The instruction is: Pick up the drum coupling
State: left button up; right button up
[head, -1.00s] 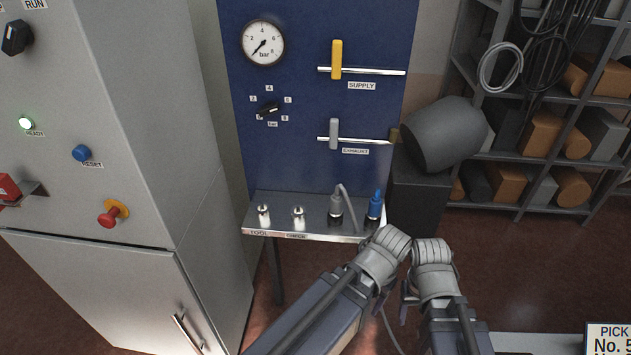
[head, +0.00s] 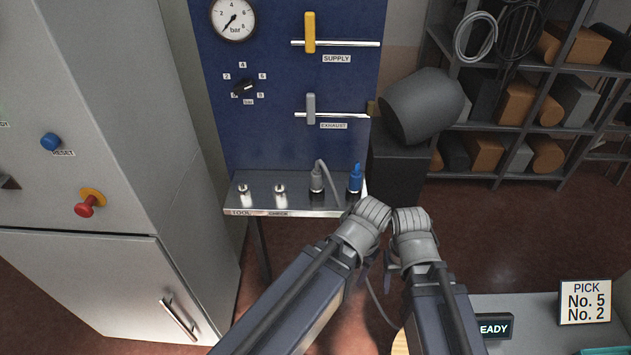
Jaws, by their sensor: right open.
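A grey coupling (head: 317,182) with a grey hose stands upright on the narrow metal shelf (head: 262,203) below the blue panel. A blue coupling (head: 355,178) stands to its right. I cannot tell which of them is the drum coupling; no readable label names it. My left gripper (head: 372,212) is in front of the shelf's right end, seen from behind, so its jaws are hidden. My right gripper (head: 410,217) is just right of it, open, apart from both couplings. Nothing shows in it.
Two bare metal fittings (head: 243,195) stand at the shelf's left, near the labels TOOL and CHECK. A dark drum (head: 424,105) lies on a black stand to the right. A grey cabinet (head: 95,270) is at left. A bench with a PICK No. 5, No. 2 sign (head: 586,302) is lower right.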

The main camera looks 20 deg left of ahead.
aim_at(317, 185)
jog(key=k, duration=0.65)
jog(key=z, duration=1.25)
jog(key=k+j+z, duration=0.1)
jog(key=j, duration=0.3)
jog(key=k+j+z, duration=0.1)
jog(key=j, duration=0.25)
jog(key=k+j, duration=0.1)
jog(key=j, duration=0.3)
jog(key=k+j, duration=0.1)
jog(key=j, duration=0.3)
jog(key=k+j, duration=0.15)
jog(key=j, duration=0.25)
jog(key=k+j, duration=0.1)
jog(key=j, duration=0.3)
